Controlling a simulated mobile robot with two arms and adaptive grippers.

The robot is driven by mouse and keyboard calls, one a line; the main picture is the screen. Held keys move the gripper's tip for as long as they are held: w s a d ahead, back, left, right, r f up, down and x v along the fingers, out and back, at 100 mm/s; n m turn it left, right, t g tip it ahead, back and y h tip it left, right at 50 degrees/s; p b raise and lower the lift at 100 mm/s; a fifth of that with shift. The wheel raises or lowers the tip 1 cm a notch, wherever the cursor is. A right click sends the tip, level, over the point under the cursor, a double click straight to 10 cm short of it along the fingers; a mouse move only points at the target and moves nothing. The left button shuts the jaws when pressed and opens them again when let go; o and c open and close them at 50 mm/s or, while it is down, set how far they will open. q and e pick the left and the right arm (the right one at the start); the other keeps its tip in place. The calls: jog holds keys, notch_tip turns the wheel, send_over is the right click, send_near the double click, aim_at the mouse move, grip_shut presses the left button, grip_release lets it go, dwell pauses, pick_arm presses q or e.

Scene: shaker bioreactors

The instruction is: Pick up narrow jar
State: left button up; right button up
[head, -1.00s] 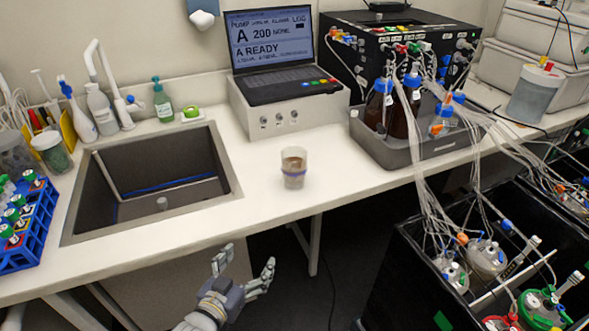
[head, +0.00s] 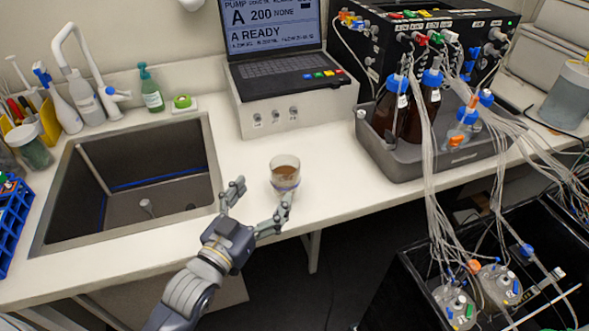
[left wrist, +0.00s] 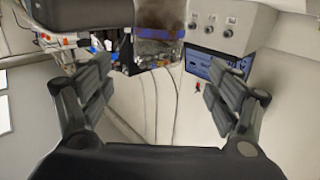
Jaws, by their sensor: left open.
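The narrow jar (head: 285,172) is a small clear cup with brown contents and a blue-violet band. It stands upright on the white counter, right of the sink. My left gripper (head: 262,192) is open and empty at the counter's front edge, just in front of the jar and to its left in the head view. One finger overlaps the jar's lower part in that view; contact cannot be told. In the left wrist view, the jar (left wrist: 159,18) shows at the top, beyond and between the open fingers (left wrist: 158,85). My right gripper is not in view.
The sink (head: 130,190) lies left of the jar. The laptop (head: 275,45) on a white box (head: 290,112) stands behind it. A grey tray (head: 400,168) with brown bottles stands to the right, with tubes hanging over the counter edge. Counter around the jar is clear.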

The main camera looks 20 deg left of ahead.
aim_at(277, 174)
pick_arm(q)
jog(key=w, duration=0.3)
jog(key=shift+w+d+r+p, duration=0.25)
jog(key=shift+w+d+p, duration=0.05)
jog(key=shift+d+p, duration=0.1)
jog(key=shift+w, duration=0.3)
jog(key=shift+w+d+f, duration=0.1)
jog(key=shift+w, duration=0.2)
jog(key=w, duration=0.1)
jog(key=p, duration=0.1)
jog(key=w, duration=0.1)
jog(key=shift+w+d+r+p, duration=0.3)
jog(key=shift+w+d+r, duration=0.05)
jog(key=shift+r, duration=0.05)
jog(key=shift+w+d+f, duration=0.15)
jog(key=shift+w+d, duration=0.05)
jog(key=shift+w, duration=0.95)
jog(key=shift+c, duration=0.3)
jog(key=shift+f, duration=0.1)
jog(key=c, duration=1.4)
jog(key=shift+c, duration=0.8)
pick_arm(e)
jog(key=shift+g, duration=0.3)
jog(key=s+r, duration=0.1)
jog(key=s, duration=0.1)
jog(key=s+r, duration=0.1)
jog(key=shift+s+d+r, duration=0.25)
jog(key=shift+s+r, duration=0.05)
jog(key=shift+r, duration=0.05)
